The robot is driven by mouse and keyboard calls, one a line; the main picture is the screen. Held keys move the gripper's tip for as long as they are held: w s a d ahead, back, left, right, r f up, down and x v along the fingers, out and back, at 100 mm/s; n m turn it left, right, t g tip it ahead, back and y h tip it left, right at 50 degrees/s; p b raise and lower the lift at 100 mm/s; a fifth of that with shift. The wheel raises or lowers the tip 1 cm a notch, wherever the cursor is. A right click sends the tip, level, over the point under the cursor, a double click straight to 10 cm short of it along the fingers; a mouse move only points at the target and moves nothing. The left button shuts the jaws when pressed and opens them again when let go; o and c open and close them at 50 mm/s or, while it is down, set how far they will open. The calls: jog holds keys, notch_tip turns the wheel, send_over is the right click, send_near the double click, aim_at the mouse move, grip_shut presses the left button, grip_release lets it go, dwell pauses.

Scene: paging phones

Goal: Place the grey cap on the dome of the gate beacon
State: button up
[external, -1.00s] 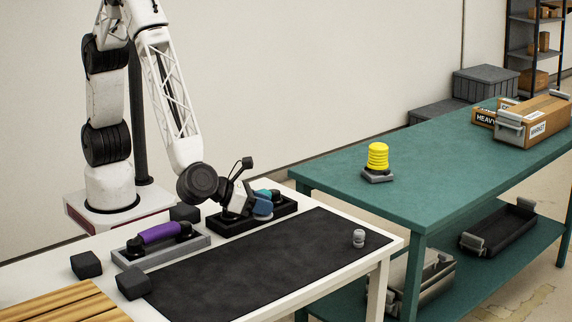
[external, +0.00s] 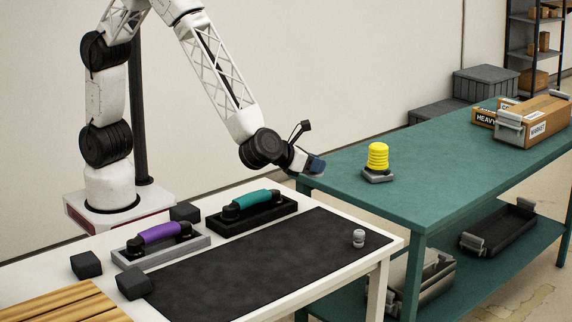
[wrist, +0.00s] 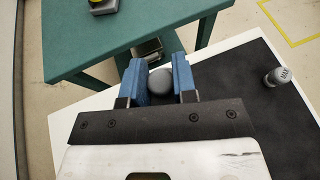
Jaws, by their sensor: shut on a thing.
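The gate beacon (external: 378,157) is a ribbed yellow dome on a grey base, upright near the left part of the green table. Its lower edge shows at the top of the wrist view (wrist: 102,7). My gripper (wrist: 160,80) has blue fingers shut on a round grey piece, the grey cap (wrist: 160,82), with its smooth rounded side in view. In the external view my gripper (external: 314,165) hangs at the green table's left corner, to the left of the beacon and apart from it. The cap is hidden by the fingers there.
A white table with a black mat (external: 250,265) holds a purple handset (external: 160,234), a teal handset (external: 250,202) and a small grey cylinder (external: 359,238). Boxes (external: 535,118) stand at the far right of the green table (external: 440,165). The surface around the beacon is clear.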

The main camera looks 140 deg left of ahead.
jog(key=s+a+r+n+g, duration=0.1)
jog(key=s+a+g, duration=0.1)
jog(key=s+a, duration=0.7)
jog(key=s+a+r+n+g, duration=0.2)
jog(key=s+a, duration=0.7)
jog(key=a, duration=0.7)
jog(key=shift+s+a+y, duration=0.2)
jog(key=shift+s+y, duration=0.15)
jog(key=shift+y, duration=0.05)
send_over(379, 145)
jog(key=shift+s+a+f, duration=0.1)
jog(key=shift+f, duration=0.6)
jog(key=shift+f, duration=1.75)
jog(key=shift+f, duration=0.15)
